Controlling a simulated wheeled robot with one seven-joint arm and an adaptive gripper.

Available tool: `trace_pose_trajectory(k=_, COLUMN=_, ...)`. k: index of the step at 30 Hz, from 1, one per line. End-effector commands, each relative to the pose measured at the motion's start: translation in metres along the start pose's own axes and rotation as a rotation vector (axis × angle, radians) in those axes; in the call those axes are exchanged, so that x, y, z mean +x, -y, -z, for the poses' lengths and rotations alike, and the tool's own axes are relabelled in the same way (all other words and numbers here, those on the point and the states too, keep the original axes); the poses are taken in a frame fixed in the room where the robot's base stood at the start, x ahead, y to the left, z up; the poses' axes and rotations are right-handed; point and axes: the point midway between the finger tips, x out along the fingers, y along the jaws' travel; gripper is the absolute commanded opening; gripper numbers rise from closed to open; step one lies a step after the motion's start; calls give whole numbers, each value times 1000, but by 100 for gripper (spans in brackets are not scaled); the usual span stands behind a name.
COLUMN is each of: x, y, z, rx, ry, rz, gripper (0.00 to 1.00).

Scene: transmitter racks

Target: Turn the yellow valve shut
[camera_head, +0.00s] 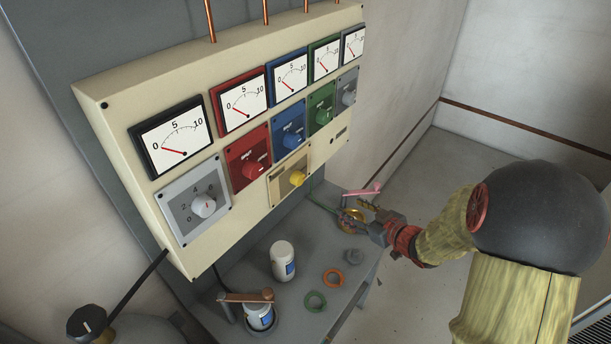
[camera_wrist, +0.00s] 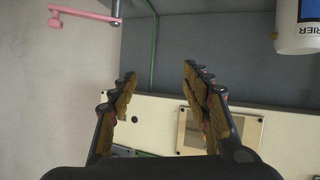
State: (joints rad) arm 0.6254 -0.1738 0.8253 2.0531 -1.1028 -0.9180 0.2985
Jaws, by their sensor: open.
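A yellow knob (camera_head: 297,177) sits on a tan plate (camera_head: 278,187) at the lower right of the cream panel; I take it as the yellow valve. My gripper (camera_head: 367,212) is right of and below it in the head view, apart from it. In the wrist view my gripper (camera_wrist: 160,82) is open, with nothing between its fingers. The tan plate (camera_wrist: 190,132) shows there beyond the right-hand finger. The yellow knob cannot be made out in that view.
The cream panel (camera_head: 130,125) carries several dials and coloured knobs. A pink crank (camera_head: 362,191) is close to my gripper.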

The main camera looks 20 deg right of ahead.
Motion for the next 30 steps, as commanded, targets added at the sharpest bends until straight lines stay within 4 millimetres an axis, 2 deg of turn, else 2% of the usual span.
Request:
trace_pose_trajectory(k=3, x=-3, y=37, z=46, rx=-9, ry=-183, rz=150, gripper=48)
trace_pose_trajectory(k=6, x=-14, y=58, z=79, rx=-4, ry=-303, rz=247, gripper=48)
trace_pose_trajectory(k=9, x=-26, y=73, z=98, rx=14, ry=-379, rz=310, gripper=48)
trace_pose_trajectory(k=13, x=-32, y=78, z=111, rx=37, ry=-427, rz=339, gripper=48)
trace_pose_trajectory(k=17, x=-25, y=82, z=116, rx=47, ry=-429, rz=343, gripper=48)
trace_pose_trajectory(k=30, x=26, y=100, z=140, rx=46, ry=-428, rz=342, gripper=48)
